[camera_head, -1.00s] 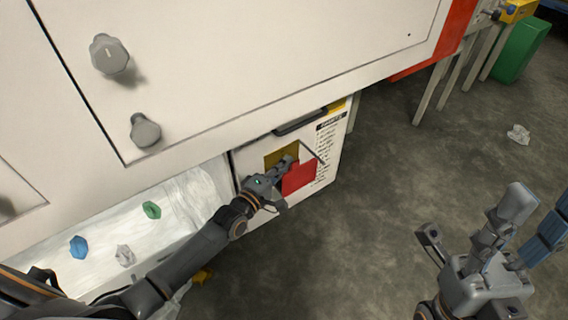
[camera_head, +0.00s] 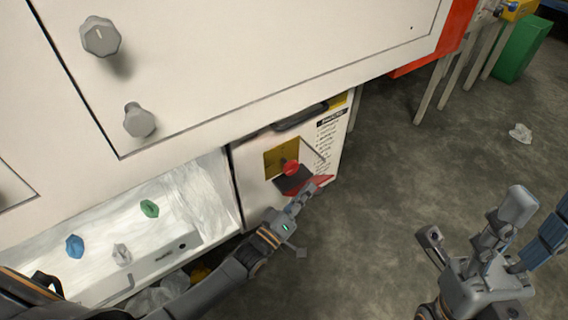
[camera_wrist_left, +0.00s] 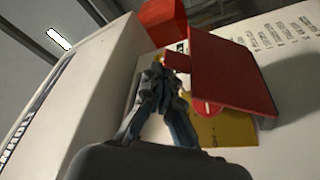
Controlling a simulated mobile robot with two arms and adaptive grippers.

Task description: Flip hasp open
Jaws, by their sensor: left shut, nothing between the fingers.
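The hasp is a red flap (camera_head: 318,186) on the white cabinet front, standing out from the panel with a dark face showing. Beside it is a yellow plate (camera_head: 280,156) with a red round knob (camera_head: 291,168). The left wrist view shows the red flap (camera_wrist_left: 232,68) tilted away from the yellow plate (camera_wrist_left: 228,128), the knob (camera_wrist_left: 205,107) partly hidden behind it. My left gripper (camera_head: 308,190) is shut and empty at the flap's lower edge; its fingers (camera_wrist_left: 157,75) are close beside the flap, contact unclear. My right gripper (camera_head: 472,220) is open and empty, away over the floor.
A dark handle (camera_head: 300,117) sits above the yellow plate. Grey knobs (camera_head: 101,37) stick out of the upper panel. An open bay (camera_head: 185,195) left of the hasp holds blue, green and clear pieces.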

